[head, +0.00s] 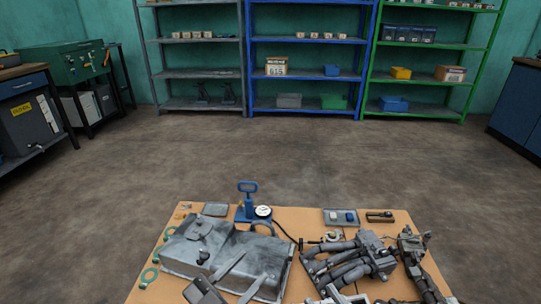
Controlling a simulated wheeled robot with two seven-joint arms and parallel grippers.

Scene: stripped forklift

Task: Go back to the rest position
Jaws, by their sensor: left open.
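My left gripper (205,290) shows at the bottom edge, low over the near left part of the workbench (146,285). It is open, and I see nothing held in it. It is in front of a grey metal casing (195,246); whether it touches the casing I cannot tell. My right gripper (340,296) shows only in part at the bottom edge, in front of the grey valve and pipe assembly (350,262). Its jaws are cut off and hard to make out among the grey parts. Most of both arms is outside the picture.
A blue hand pump (247,200) with a gauge (263,211) stands at the bench's far side. A small tray (341,218) and a linkage part (415,255) lie to the right. Open floor (280,155) lies beyond, up to the shelves (310,75).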

